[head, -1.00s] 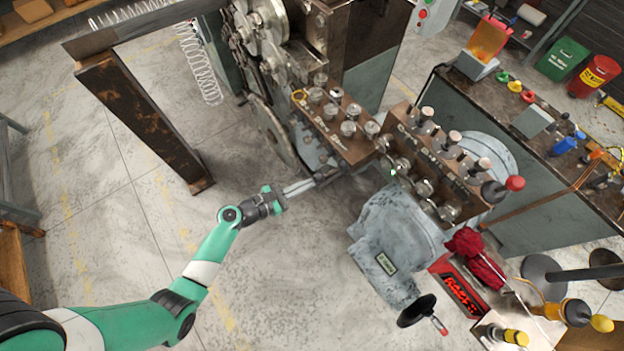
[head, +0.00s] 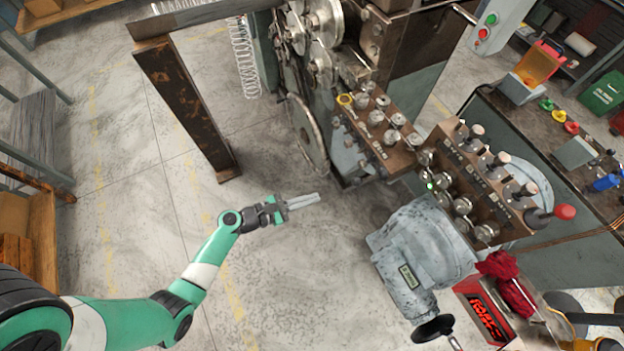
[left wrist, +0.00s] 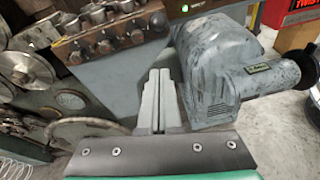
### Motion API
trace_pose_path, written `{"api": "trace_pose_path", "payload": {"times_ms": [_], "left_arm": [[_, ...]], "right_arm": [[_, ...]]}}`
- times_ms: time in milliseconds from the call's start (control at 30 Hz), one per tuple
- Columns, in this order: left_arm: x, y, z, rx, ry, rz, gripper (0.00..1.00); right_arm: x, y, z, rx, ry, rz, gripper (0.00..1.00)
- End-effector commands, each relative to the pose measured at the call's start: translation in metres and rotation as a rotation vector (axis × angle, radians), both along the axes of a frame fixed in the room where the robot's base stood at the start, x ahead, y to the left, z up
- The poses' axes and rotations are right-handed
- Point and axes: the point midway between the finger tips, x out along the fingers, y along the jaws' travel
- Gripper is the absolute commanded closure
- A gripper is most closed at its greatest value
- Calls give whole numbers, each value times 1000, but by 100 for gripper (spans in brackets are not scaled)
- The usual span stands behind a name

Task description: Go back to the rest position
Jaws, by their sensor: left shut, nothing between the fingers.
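My left gripper (head: 303,201) is shut and empty, held over the open floor in front of the spring coiler (head: 335,140). Its arm comes in from the lower left of the head view. In the left wrist view its two fingers (left wrist: 158,100) lie side by side, with the coiler's grey housing (left wrist: 215,70) behind them. The fingertips touch nothing in the head view. My right gripper is not in view.
A rusty steel frame (head: 185,105) stands left of the coiler. A handwheel (head: 433,328) juts out below the grey motor housing (head: 415,255). A red toolbox (head: 485,312) is at lower right. The floor (head: 130,215) around my left arm is clear.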

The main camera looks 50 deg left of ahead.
Motion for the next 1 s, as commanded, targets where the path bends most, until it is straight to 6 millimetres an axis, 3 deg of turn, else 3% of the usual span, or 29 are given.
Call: {"api": "trace_pose_path", "payload": {"times_ms": [800,900,967,1000], "left_arm": [[-3,-4,7,0,0,-15,100],[8,-13,27,12,-22,-50,100],[25,-19,53,32,-61,-82,100],[39,-24,75,49,-99,-107,100]], "right_arm": [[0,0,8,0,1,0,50],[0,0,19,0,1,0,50],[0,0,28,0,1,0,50],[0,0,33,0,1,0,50]]}}
